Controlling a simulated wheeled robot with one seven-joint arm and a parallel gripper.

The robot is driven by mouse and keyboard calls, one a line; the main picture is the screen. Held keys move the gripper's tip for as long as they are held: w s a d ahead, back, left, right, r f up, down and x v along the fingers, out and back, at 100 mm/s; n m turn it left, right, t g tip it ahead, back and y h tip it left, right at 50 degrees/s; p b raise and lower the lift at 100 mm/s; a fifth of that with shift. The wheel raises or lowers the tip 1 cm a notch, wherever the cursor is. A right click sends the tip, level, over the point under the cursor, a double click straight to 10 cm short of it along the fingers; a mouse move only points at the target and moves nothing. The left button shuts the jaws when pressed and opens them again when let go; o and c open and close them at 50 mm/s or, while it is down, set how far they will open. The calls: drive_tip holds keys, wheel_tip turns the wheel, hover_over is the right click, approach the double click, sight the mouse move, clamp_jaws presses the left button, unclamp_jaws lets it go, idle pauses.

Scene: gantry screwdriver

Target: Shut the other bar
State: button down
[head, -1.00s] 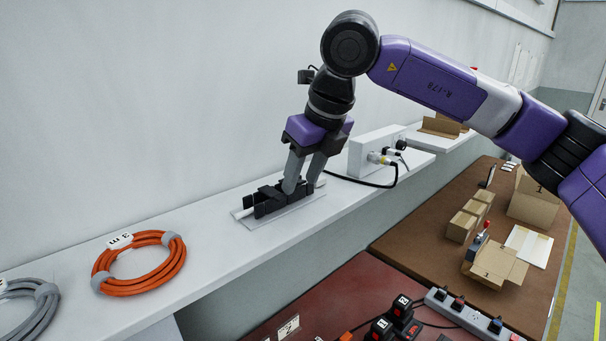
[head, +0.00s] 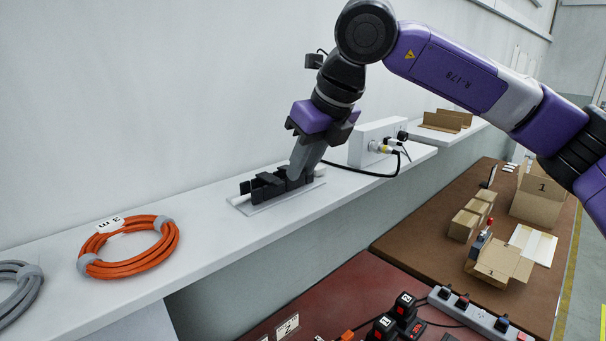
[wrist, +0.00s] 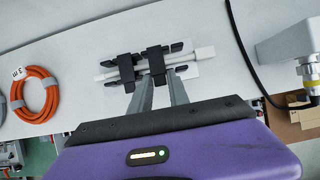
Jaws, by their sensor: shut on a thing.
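A black holder with two dark crossbars sits on a pale plate (head: 247,208) on the white shelf. In the wrist view the left bar (wrist: 126,68) and the right bar (wrist: 155,57) both lie across a white rod-like piece (wrist: 203,54), whose thicker end sticks out to the right. My gripper (head: 295,176) points down at the right part of the holder. In the wrist view its fingers (wrist: 160,77) are close together at the near end of the right bar and shut on it. The fingers partly hide that end; exactly how far each bar is down cannot be told.
An orange cable coil (head: 120,268) and a grey coil (head: 22,290) lie left on the shelf (head: 200,245). A white box (head: 372,140) with plugs and a black cable stands close right of my gripper. The wall is behind; lower tables hold cartons and a power strip.

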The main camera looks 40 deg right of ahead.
drive_tip(key=c, duration=1.2)
unclamp_jaws()
drive_tip(key=shift+c, duration=0.2)
drive_tip(key=b+v, duration=0.1)
drive_tip(key=v, duration=0.7)
